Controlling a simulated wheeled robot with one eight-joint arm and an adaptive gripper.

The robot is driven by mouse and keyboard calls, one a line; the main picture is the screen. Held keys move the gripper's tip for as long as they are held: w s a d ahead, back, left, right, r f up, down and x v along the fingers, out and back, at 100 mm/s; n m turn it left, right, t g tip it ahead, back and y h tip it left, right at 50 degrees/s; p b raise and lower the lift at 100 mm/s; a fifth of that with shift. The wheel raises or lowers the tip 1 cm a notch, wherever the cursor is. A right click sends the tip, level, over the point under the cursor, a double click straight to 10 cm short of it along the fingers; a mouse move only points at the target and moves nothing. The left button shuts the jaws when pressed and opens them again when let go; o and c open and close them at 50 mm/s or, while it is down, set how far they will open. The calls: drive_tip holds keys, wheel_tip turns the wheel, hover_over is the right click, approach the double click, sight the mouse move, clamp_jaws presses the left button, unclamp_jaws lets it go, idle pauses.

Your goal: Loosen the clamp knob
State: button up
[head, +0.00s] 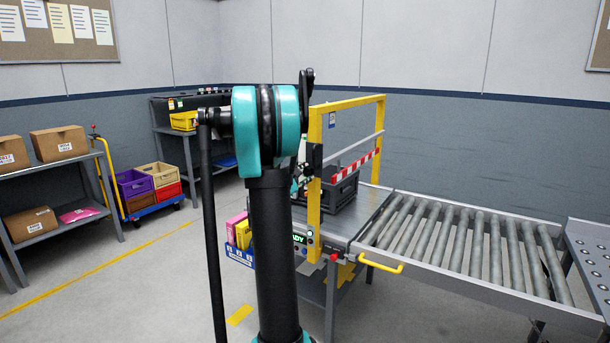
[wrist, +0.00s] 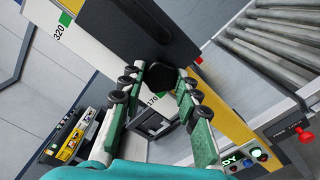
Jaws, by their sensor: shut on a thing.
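The black clamp knob (wrist: 159,69) sits between the fingertips of my gripper (wrist: 157,82) in the wrist view. My green fingers with dark rollers are shut on it from both sides. The knob is in front of a broad dark plate (wrist: 130,22), beside a white scale with green marks (wrist: 60,47) reading 320 and 170. In the head view my own arm hides the knob and most of my gripper, near the yellow gate frame (head: 315,190). Which way the knob is turned cannot be told.
A roller conveyor (head: 455,243) runs to the right of the gate frame. A dark crate (head: 338,192) stands on the conveyor bed behind the frame. A yellow handle (head: 380,265) sticks out in front.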

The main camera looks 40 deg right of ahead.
idle(0.4)
drive_tip(key=o, duration=1.2)
drive_tip(key=shift+c, duration=0.2)
drive_tip(key=v, duration=1.2)
drive_tip(key=shift+f, duration=0.15)
drive_tip(key=s+a+f+m+g+y, duration=0.1)
drive_tip(key=s+a+f+m+y, duration=0.2)
drive_tip(key=s+a+f+y, duration=0.2)
drive_tip(key=s+a+f+m+y, duration=0.4)
drive_tip(key=s+a+f+y, duration=0.2)
drive_tip(key=s+a+f, duration=0.5)
drive_tip(key=s+a+f+m+g+y, duration=0.1)
drive_tip(key=s+a+f+m+y, duration=0.2)
drive_tip(key=a, duration=1.3)
drive_tip(key=s+f+y, duration=0.2)
drive_tip(key=s+f, duration=0.3)
drive_tip(key=shift+m+g+y, duration=0.3)
